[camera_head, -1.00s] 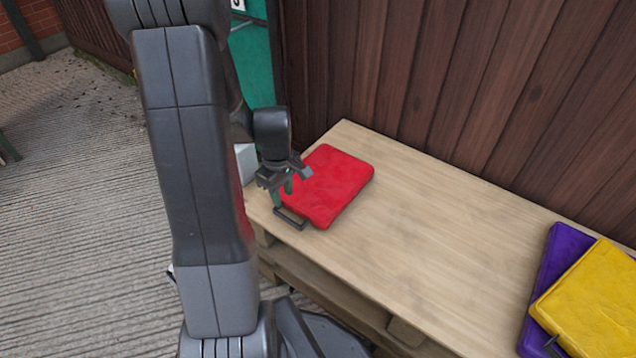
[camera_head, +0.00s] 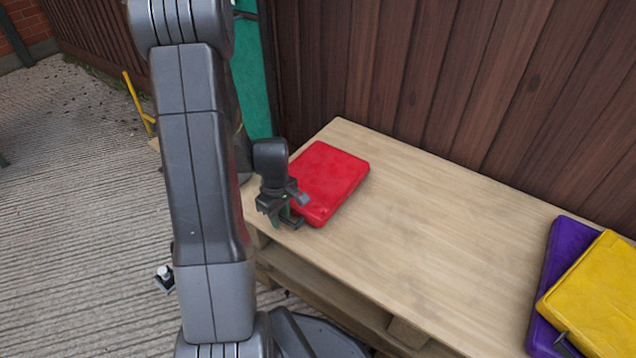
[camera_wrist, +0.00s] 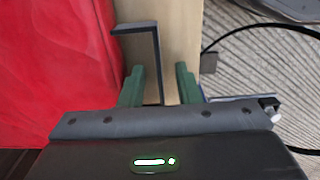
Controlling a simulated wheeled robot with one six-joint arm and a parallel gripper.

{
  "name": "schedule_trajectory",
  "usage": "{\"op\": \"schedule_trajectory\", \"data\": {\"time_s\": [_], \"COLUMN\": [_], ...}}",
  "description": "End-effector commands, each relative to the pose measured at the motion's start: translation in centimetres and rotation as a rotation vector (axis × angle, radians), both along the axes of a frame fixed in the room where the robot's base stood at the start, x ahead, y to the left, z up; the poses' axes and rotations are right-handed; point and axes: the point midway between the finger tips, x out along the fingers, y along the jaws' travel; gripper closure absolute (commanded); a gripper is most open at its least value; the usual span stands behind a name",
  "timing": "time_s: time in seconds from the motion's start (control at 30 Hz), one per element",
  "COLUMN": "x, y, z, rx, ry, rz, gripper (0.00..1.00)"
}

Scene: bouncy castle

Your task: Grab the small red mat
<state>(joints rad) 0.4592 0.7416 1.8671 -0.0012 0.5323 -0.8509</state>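The small red mat (camera_head: 332,180) lies flat at the left end of the wooden pallet table. In the wrist view the red mat (camera_wrist: 55,70) fills the left side. A dark bracket-shaped handle (camera_wrist: 152,55) sticks out from its edge. My gripper (camera_head: 290,214) is at the mat's near left corner, in front of the handle side. The handle does not look clamped.
The table (camera_head: 430,235) has clear wood between the red mat and a purple mat (camera_head: 545,270) with a yellow mat (camera_head: 600,295) on top at the right. A dark wooden fence (camera_head: 450,80) stands right behind the table. Ribbed ground (camera_head: 80,220) lies to the left.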

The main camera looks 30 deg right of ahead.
Motion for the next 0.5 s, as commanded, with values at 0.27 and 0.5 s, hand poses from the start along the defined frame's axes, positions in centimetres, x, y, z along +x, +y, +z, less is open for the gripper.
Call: {"op": "schedule_trajectory", "data": {"time_s": [0.27, 0.5], "x": [0.00, 0.03], "y": [0.00, -0.02], "z": [0.09, 0.11], "rx": [0.000, -0.001], "ry": [0.000, 0.000], "rz": [0.000, 0.000], "gripper": [1.00, 1.00]}}
